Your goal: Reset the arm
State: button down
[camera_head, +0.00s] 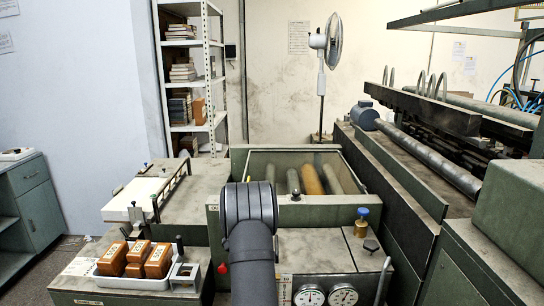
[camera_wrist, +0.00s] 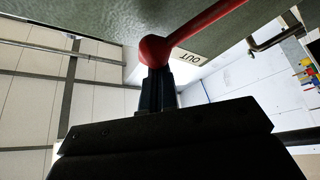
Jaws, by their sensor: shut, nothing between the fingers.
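My arm (camera_head: 250,235) stands in the middle of the head view, in front of the green machine. My gripper is hidden there. In the wrist view my gripper (camera_wrist: 157,72) has its dark fingers together, with nothing between them. A red ball knob (camera_wrist: 153,49) on a red lever (camera_wrist: 208,20) is right at the fingertips; I cannot tell whether they touch. The red knob also shows in the head view (camera_head: 223,268), just left of my arm.
A white tray (camera_head: 133,282) with brown blocks (camera_head: 158,260) stands at the front left. The green machine carries two gauges (camera_head: 343,295), a blue-topped valve (camera_head: 361,222) and a bin of rollers (camera_head: 312,180). An OUT label (camera_wrist: 188,57) is beside the lever. A long press stands at right.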

jog(key=v, duration=0.7)
jog(key=x, duration=0.6)
jog(key=a+n+g, duration=0.5)
jog(key=a+n, duration=0.6)
jog(key=a, duration=0.1)
jog(key=v, duration=0.7)
jog(key=shift+d+f, duration=0.4)
